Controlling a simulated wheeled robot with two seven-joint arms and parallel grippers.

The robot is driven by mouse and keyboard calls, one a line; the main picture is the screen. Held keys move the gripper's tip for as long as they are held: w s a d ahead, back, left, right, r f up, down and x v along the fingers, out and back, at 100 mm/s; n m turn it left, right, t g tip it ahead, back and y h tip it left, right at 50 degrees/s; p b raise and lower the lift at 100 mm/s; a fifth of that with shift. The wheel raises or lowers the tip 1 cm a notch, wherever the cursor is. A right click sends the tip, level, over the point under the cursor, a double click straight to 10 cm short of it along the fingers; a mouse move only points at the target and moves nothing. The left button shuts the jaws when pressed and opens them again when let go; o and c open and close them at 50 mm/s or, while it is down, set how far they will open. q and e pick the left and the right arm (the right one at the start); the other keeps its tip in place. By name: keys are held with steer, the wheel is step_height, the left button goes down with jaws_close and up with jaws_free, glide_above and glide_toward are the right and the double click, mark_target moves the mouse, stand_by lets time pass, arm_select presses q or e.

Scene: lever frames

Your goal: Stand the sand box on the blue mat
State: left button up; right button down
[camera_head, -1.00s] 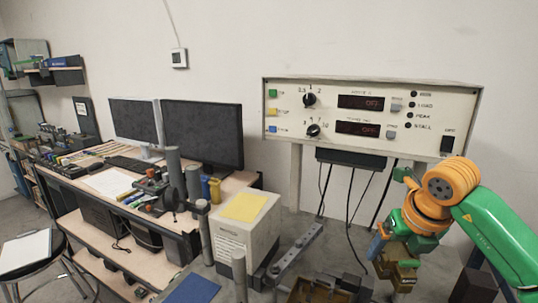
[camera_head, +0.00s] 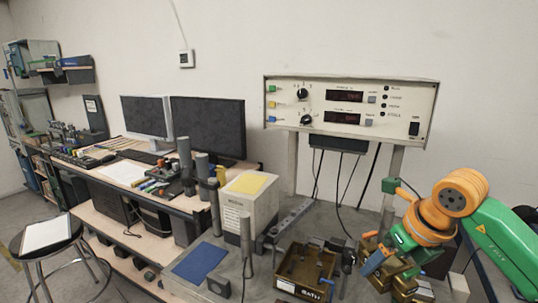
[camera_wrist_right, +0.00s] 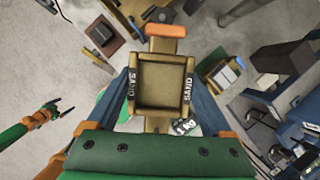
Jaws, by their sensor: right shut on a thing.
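My right gripper (camera_head: 385,262) is shut on the sand box (camera_head: 402,284), a small tan open-topped box held at the lower right of the head view. In the right wrist view the sand box (camera_wrist_right: 162,84) sits between the two blue fingers, with SAND labels on both sides. Its inside looks empty. The blue mat (camera_head: 200,262) lies flat and bare on the grey bench, well to the left of the box. My left gripper (camera_wrist_right: 55,108) shows small at the left of the right wrist view, its fingers apart and empty.
A brown labelled tray (camera_head: 291,287) stands on the bench between mat and sand box. Grey posts (camera_head: 245,245) and a white box with a yellow top (camera_head: 248,205) stand beside and behind the mat. A meter panel (camera_head: 350,107) rises behind.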

steer(key=shift+s+a+f+n+y, duration=0.1)
steer(key=shift+a+f+n+y, duration=0.2)
steer(key=shift+n, duration=0.5)
steer(key=s+a+f+n+g+h, duration=0.1)
steer(key=s+a+f+n+g, duration=0.3)
steer(key=n, duration=0.6)
steer(key=s+f+n+g, duration=0.1)
steer(key=s+n+g, duration=0.1)
steer(key=s+n, duration=0.65)
steer(key=s+a+f+n+g+h, duration=0.1)
steer(key=s+a+f+n+g, duration=0.15)
steer(key=n, duration=1.05)
step_height(320, 180, down, 10)
steer(key=b, duration=1)
steer(key=shift+s+d+r+m, duration=0.15)
steer(key=shift+m, duration=0.2)
